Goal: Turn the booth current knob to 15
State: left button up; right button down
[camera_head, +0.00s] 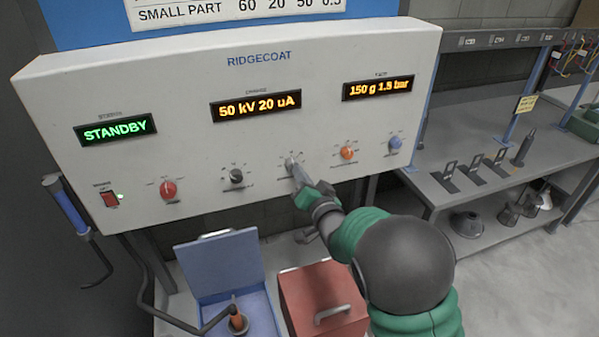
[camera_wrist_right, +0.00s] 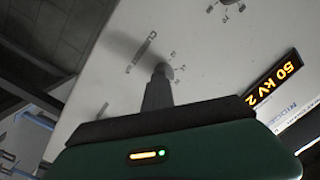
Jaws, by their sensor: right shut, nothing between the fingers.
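The white RIDGECOAT panel (camera_head: 190,90) carries a row of several knobs. My right gripper (camera_head: 295,170) is at the pale grey knob (camera_head: 289,161), right of the black knob (camera_head: 236,176). The gripper is shut and empty, its tips at or just in front of the grey knob. In the right wrist view the closed fingers (camera_wrist_right: 158,92) point at the round knob end (camera_wrist_right: 163,71); whether they touch it I cannot tell. The charge display (camera_head: 256,106) reads 50 kV 20 uA. My left gripper is not in view.
A red knob (camera_head: 168,189), an orange knob (camera_head: 347,153) and a blue knob (camera_head: 395,143) share the panel. The status display (camera_head: 115,130) reads STANDBY. An open blue box (camera_head: 215,262) and a red box (camera_head: 305,290) stand below. A grey bench (camera_head: 470,195) is at the right.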

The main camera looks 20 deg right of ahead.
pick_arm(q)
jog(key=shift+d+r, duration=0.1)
pick_arm(e)
jog(key=shift+w+a+r, duration=0.2)
jog(key=shift+a+r, duration=0.1)
jog(key=shift+r, duration=0.45)
jog(key=c, duration=2.1)
grip_release()
jog(key=shift+o, duration=2.5)
jog(key=shift+s+a+r, duration=0.1)
jog(key=shift+s+a, duration=0.05)
jog(key=o, duration=0.5)
jog(key=shift+a, duration=0.4)
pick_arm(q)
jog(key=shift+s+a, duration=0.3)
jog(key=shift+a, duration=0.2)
pick_arm(e)
jog(key=shift+d+f, duration=0.25)
jog(key=shift+d, duration=0.2)
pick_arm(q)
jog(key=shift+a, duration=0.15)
pick_arm(e)
jog(key=shift+a, duration=0.1)
